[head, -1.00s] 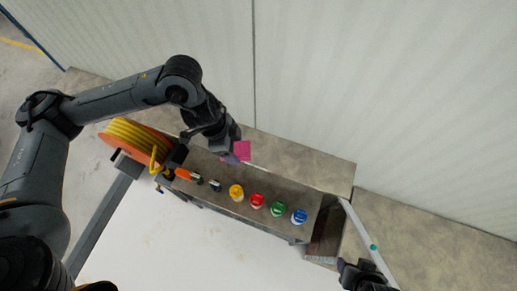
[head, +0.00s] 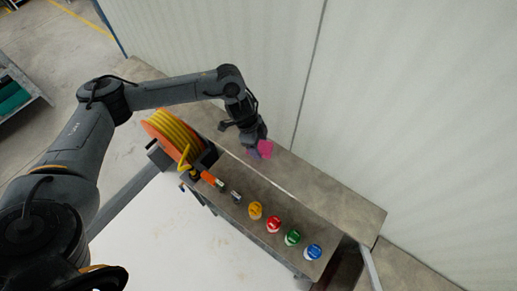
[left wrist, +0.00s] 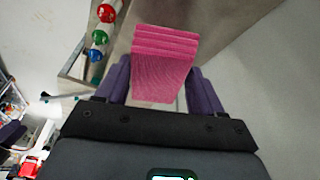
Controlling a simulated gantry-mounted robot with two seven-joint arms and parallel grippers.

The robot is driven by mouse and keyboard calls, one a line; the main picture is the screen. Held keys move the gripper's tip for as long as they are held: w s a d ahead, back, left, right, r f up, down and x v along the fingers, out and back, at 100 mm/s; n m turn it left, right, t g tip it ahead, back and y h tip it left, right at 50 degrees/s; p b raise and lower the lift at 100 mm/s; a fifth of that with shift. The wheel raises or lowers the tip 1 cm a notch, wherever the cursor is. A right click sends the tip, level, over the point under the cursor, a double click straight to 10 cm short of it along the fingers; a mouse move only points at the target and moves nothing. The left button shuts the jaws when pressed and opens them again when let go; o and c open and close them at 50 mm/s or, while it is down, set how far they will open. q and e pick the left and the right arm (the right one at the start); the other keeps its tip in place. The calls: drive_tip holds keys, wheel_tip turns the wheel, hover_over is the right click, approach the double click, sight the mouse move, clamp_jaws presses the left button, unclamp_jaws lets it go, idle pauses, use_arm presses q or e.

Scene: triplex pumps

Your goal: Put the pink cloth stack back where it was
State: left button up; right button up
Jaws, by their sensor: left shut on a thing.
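The pink cloth stack (head: 265,149) is in my left gripper (head: 255,152), held above the back part of the bench near the wall. In the left wrist view the pink cloth stack (left wrist: 164,60) shows folded layers, with purple fingers (left wrist: 162,92) on both sides of it. The left gripper is shut on it. I cannot tell how high it is above the surface. My right gripper is not in view in the head view now.
The grey bench (head: 330,205) runs along the pale wall. On its front lower part stand jars with yellow (head: 255,210), red (head: 273,224), green (head: 292,237) and blue (head: 313,252) lids. An orange-tipped tool (head: 208,178) and an orange reel with yellow hose (head: 172,133) are at left.

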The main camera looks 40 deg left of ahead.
use_arm(q)
drive_tip(key=shift+f, duration=2.05)
drive_tip(key=shift+f, duration=0.1)
drive_tip(key=o, duration=1)
